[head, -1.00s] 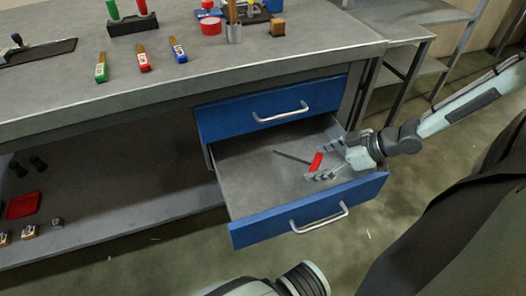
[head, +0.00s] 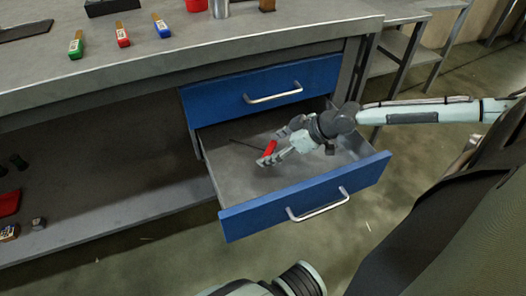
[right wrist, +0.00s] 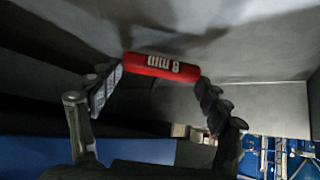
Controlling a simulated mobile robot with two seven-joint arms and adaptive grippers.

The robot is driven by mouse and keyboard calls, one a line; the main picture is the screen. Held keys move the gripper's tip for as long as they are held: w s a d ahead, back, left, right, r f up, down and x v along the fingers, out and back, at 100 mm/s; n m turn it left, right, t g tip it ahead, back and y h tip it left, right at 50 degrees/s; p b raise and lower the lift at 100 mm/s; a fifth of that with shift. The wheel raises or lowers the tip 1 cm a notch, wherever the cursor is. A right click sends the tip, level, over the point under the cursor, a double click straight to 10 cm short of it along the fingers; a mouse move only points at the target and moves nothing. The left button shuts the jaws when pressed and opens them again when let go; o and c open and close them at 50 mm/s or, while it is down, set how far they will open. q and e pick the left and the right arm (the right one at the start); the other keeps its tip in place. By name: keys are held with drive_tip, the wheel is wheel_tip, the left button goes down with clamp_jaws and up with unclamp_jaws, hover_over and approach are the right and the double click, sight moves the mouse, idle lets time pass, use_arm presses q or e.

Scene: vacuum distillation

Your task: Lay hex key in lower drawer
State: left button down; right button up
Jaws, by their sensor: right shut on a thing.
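The hex key has a red handle (head: 269,151) and a thin dark shaft pointing left in the head view. My right gripper (head: 279,148) is shut on the handle, inside the outline of the open lower drawer (head: 235,183). In the right wrist view the red handle (right wrist: 160,66), marked "8 mm", spans between the two fingertips. A grey surface shows close behind it. I cannot tell whether the key touches the drawer floor. My left gripper is not in view.
The blue upper drawer (head: 262,92) above is shut. The lower drawer's front panel (head: 310,199) stands out with a silver handle. The drawer floor left of the key is bare. Red, green and blue handled tools lie on the bench top (head: 200,60).

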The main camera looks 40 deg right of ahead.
sight(263, 151)
drive_tip(key=x, duration=0.2)
drive_tip(key=shift+w+a+b, duration=0.25)
drive_tip(key=shift+w+b, duration=0.05)
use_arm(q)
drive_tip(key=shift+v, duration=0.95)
use_arm(e)
drive_tip(key=shift+w+a+f, duration=0.1)
drive_tip(key=shift+w+f, duration=0.05)
drive_tip(key=shift+f, duration=0.15)
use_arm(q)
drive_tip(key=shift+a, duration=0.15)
use_arm(e)
drive_tip(key=shift+f, duration=0.1)
drive_tip(key=o, duration=1.2)
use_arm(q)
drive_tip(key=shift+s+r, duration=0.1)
